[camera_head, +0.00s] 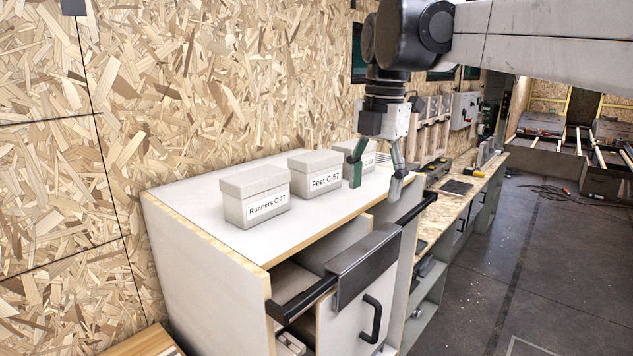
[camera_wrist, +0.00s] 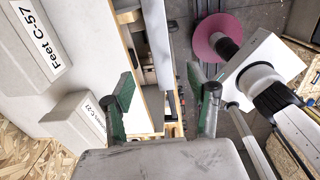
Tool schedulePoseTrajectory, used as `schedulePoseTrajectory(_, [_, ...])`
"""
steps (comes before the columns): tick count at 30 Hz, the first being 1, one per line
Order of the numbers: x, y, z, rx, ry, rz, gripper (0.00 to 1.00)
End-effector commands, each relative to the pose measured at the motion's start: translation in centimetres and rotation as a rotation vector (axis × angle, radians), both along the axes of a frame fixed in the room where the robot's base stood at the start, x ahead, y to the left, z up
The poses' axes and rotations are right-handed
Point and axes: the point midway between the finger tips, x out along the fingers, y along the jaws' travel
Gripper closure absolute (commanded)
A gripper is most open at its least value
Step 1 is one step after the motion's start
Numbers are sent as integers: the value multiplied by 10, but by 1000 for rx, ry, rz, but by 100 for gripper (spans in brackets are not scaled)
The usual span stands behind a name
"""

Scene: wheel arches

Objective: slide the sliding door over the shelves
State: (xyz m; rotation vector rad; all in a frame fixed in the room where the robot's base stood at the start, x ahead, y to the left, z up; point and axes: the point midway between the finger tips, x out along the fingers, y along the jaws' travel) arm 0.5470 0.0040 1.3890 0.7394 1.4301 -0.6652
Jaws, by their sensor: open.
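The sliding door (camera_head: 345,325) is a pale panel with a black bar handle (camera_head: 371,318) and a dark hanger (camera_head: 366,266) on a black rail (camera_head: 421,207). It covers the middle of the cabinet front. The open shelves (camera_head: 290,284) show to its left. My gripper (camera_head: 377,180) is open and empty, pointing down above the far part of the cabinet top, higher than the door and behind its handle in the picture. In the wrist view, my open fingers (camera_wrist: 164,97) straddle the cabinet's front edge, with nothing between them.
Boxes labelled Runners (camera_head: 256,196) and Feet (camera_head: 315,174) stand on the cabinet top (camera_head: 215,232); a third is partly hidden behind my gripper. A long workbench (camera_head: 462,196) with tools continues beyond. The floor (camera_head: 500,270) to the right is mostly clear.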

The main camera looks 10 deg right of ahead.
Motion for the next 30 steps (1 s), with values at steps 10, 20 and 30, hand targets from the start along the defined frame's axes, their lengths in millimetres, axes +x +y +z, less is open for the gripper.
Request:
schedulePoseTrajectory(10, [1, 1, -26, 0, 0, 0, 46])
schedulePoseTrajectory(20, [4, 3, -82, 0, 0, 0, 46])
schedulePoseTrajectory(30, [6, 4, -128, 0, 0, 0, 46])
